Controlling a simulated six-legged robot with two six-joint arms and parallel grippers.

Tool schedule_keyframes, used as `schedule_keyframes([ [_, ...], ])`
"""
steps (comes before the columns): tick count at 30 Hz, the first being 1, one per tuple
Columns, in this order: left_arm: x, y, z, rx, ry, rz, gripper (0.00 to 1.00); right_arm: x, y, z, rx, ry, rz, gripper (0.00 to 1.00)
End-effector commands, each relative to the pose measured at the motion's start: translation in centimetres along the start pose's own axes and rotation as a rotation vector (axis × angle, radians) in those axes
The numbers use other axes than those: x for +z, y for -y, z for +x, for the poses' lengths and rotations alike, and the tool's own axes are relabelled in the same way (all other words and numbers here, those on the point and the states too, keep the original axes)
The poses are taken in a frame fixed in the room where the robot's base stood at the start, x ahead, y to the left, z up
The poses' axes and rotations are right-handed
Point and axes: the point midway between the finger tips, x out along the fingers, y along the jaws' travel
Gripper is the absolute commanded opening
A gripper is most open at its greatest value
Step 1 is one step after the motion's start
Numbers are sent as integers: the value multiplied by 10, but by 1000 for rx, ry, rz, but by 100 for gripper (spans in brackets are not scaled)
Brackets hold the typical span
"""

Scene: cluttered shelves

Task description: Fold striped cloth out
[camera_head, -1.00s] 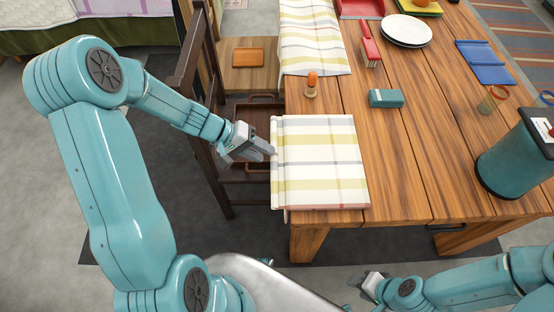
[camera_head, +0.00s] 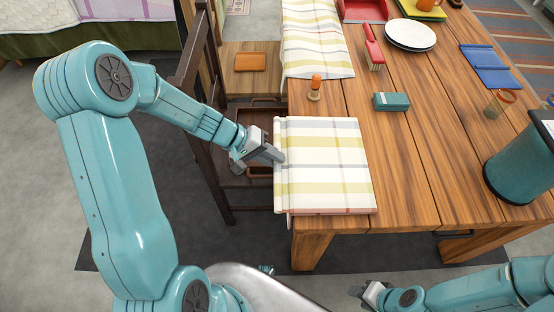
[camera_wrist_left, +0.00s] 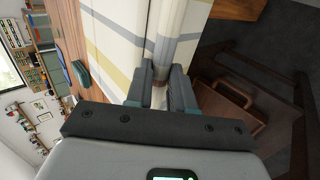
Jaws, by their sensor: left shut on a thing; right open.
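A folded striped cloth (camera_head: 325,170), white with yellow and grey bands, lies flat on the near left corner of the wooden table (camera_head: 420,160). Its left edge forms a rolled fold along the table's edge. My left gripper (camera_head: 279,158) is at the middle of that edge, shut on the cloth. In the left wrist view the fingers (camera_wrist_left: 165,88) pinch the rolled edge, and the cloth (camera_wrist_left: 125,40) spreads away beyond them. My right gripper (camera_head: 366,293) is open, low in front of the table and away from the cloth; its fingertips are only partly clear.
A second striped cloth (camera_head: 312,40) hangs at the table's far left. A wooden stamp (camera_head: 314,88), teal box (camera_head: 391,101), red brush (camera_head: 373,48) and plates (camera_head: 410,33) stand behind. A teal bin (camera_head: 520,165) is at right. A dark chair (camera_head: 205,110) stands left.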

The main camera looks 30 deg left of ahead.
Motion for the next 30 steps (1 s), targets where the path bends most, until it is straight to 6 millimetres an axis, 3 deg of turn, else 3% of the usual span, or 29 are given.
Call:
schedule_keyframes([
  [3,0,-24,-17,1,-2,4,3,0,6,-17,0,0,0,43],
  [12,0,-64,-43,1,0,3,3,1,15,-43,0,0,0,43],
  [24,0,-70,-46,1,-1,1,3,1,16,-44,0,0,0,43],
  [30,0,-100,-54,2,0,4,3,1,22,-60,0,0,0,43],
])
